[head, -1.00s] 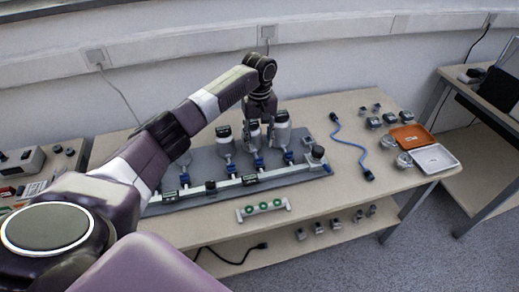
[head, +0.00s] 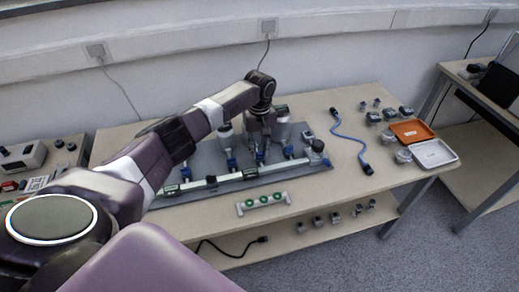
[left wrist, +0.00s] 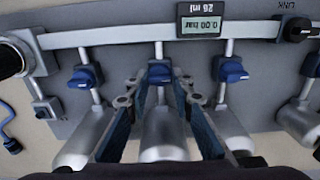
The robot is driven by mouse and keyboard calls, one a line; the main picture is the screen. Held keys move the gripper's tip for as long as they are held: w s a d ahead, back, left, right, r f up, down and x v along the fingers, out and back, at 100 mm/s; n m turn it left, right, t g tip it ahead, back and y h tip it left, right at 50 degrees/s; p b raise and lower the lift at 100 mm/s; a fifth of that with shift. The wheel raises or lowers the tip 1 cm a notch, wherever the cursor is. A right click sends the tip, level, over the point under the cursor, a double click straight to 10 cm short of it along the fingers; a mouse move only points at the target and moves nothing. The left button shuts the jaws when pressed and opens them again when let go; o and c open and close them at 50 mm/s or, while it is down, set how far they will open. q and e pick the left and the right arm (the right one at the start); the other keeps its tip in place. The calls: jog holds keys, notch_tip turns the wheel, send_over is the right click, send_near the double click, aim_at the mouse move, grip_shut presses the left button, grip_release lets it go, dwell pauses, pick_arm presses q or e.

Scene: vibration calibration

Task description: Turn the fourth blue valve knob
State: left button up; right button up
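A row of blue valve knobs sits on a pipe manifold on a grey board (head: 215,155). In the left wrist view I see a knob (left wrist: 160,73) in the middle, one at left (left wrist: 83,76), one right of the middle (left wrist: 230,70) and one at the right edge (left wrist: 312,66). I cannot tell their numbering. My left gripper (left wrist: 158,92) is open, with its fingers on either side of the middle knob and gaps beside it. In the head view the gripper (head: 260,148) hangs over the manifold and hides that knob. My right gripper is not in view.
Metal cylinders (head: 283,128) stand behind the knobs. A pressure display (left wrist: 201,20) is on the pipe. A green-button strip (head: 263,201) lies in front.

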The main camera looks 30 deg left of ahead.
pick_arm(q)
grip_shut()
jog(key=shift+r+m, duration=0.1)
jog(key=shift+m, duration=0.3)
jog(key=m+p, duration=0.2)
jog(key=shift+m, duration=0.3)
jog(key=m+p, duration=0.1)
jog(key=m, duration=0.2)
jog(key=shift+m+p, duration=0.3)
jog(key=m, duration=0.5)
jog(key=shift+p, duration=0.4)
jog(key=m, duration=0.3)
jog(key=shift+m, duration=1.5)
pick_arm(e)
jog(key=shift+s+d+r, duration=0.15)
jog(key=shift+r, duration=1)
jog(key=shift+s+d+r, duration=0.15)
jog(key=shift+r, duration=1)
